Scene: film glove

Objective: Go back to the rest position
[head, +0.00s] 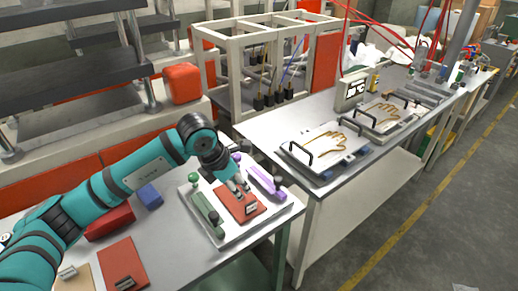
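My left arm reaches in from the left, and its gripper (237,187) is low over a white tray (226,242) on the near table. Under the fingers lies a flat red piece (238,207) with a small label (251,209). I cannot tell whether the fingers touch it, or whether they are open or shut. A green-handled item (207,213) lies on the tray's left side. A purple-handled item (264,180) lies on its right side. My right gripper is not in view.
On the near table (170,235) are a blue block (150,195), a red box (110,222) and a red plate (123,264). The long table at right bears panels with hand outlines (325,143) and a display box (352,90). The floor (430,230) at right is clear.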

